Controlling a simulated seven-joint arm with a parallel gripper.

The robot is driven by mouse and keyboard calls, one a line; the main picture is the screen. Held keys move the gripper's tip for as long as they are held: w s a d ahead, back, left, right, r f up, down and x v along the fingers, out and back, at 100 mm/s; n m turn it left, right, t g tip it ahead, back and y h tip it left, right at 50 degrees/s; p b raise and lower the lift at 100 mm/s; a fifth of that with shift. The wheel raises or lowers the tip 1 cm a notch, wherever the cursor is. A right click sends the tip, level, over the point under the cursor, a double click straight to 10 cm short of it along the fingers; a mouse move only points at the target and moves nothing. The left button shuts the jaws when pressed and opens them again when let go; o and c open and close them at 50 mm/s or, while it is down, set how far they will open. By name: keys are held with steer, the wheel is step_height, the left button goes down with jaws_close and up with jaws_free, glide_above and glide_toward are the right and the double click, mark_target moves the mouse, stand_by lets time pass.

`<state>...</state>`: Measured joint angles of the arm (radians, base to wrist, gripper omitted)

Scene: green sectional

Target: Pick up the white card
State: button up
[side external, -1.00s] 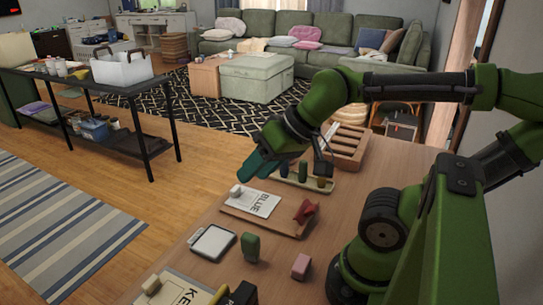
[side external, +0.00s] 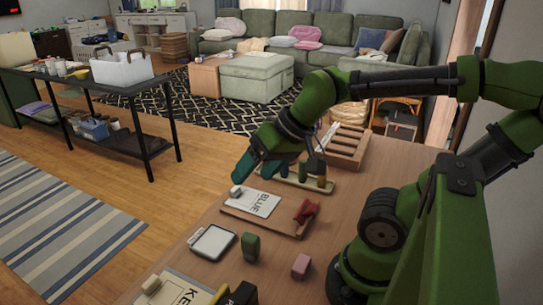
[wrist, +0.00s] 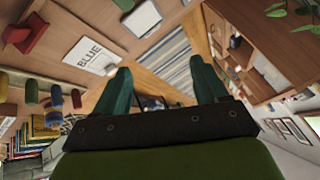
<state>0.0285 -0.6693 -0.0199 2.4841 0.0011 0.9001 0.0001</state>
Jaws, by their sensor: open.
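A white card (side external: 253,203) printed with "BLUE" lies flat on a brown board (side external: 272,226) on the table. A small pale block (side external: 236,191) sits at its left end. My gripper (side external: 254,174) is above and behind the card's far left side, its teal fingers apart and empty. In the wrist view the white card (wrist: 91,56) lies left of my open gripper (wrist: 160,68), outside the space between the fingers. I cannot tell the exact height of the fingertips above the table.
A tray with several upright pegs (side external: 303,177) stands behind the board, with a slotted wooden rack (side external: 345,147) beyond. A red holder (side external: 306,211) sits on the board's right. A white-faced tablet (side external: 212,242), a green block (side external: 251,246) and a pink block (side external: 301,265) lie nearer.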

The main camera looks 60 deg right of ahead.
steer(key=w+d+f+m+g, duration=0.2)
steer(key=w+d+f+m, duration=0.2)
steer(key=w+d+m, duration=0.65)
steer(key=m+h, duration=0.2)
steer(key=m, duration=1.9)
glide_toward(235, 188)
steer(key=x, duration=0.3)
steer(key=shift+w+d, duration=0.1)
steer(key=shift+w, duration=0.3)
steer(key=x, duration=0.4)
steer(key=shift+s+f, duration=0.3)
steer(key=shift+w+f, duration=0.25)
steer(key=shift+f, duration=0.25)
steer(key=c, duration=1.1)
